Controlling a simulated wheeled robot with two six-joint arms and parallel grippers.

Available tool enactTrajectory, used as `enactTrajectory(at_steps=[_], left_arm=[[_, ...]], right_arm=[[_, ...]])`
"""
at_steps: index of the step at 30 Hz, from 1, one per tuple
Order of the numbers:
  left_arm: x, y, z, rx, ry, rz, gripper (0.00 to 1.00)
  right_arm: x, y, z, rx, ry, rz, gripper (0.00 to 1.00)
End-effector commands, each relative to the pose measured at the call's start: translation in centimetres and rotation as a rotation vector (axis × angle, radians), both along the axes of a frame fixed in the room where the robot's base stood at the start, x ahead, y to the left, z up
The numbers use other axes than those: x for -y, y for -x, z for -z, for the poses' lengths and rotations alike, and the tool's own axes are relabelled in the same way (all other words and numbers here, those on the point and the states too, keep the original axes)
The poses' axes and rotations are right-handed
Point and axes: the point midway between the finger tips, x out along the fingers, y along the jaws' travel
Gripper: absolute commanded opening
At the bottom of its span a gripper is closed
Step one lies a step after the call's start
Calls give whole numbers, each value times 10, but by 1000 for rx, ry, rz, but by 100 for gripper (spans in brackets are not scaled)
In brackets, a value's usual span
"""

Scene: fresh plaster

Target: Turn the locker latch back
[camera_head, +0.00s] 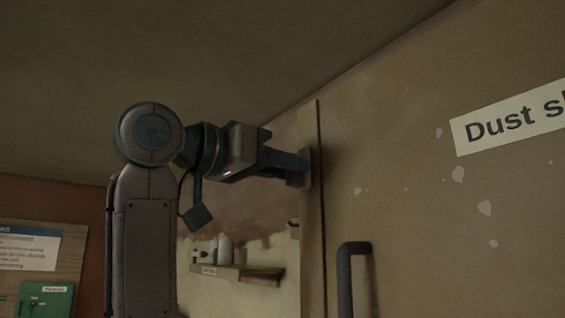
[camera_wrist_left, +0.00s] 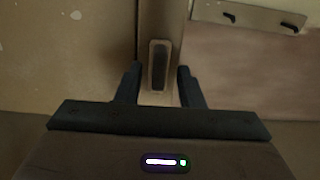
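The latch (camera_wrist_left: 158,65) is a dark oblong piece on a narrow upright strip, its long side running up and down the left wrist view. In the head view a small plate at the strip (camera_head: 307,168) shows beside my fingers; the latch itself is mostly hidden there. My left gripper (camera_head: 292,165) reaches to it from the left. In the left wrist view its two fingers (camera_wrist_left: 159,85) are open, one on each side of the latch, with a visible gap to both. My right gripper is not in view.
A tan panel with a sign (camera_head: 510,115) starting "Dust" fills the right, with a dark bar handle (camera_head: 350,275) low down. A small shelf (camera_head: 235,272) hangs behind on the wall. A board with a notice (camera_head: 30,247) and a green box (camera_head: 45,300) stand at far left.

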Motion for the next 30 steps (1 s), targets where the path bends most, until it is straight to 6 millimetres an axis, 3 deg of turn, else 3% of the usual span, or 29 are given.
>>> enactTrajectory(at_steps=[2, 7, 19, 30], left_arm=[[0, 0, 0, 0, 0, 0, 33], [0, 0, 0, 0, 0, 0, 0], [0, 1, 1, 39, -27, 0, 0], [3, 5, 4, 251, -179, -2, 0]], right_arm=[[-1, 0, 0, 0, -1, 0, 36], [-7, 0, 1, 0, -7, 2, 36], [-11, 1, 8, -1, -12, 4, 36], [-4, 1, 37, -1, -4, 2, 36]])
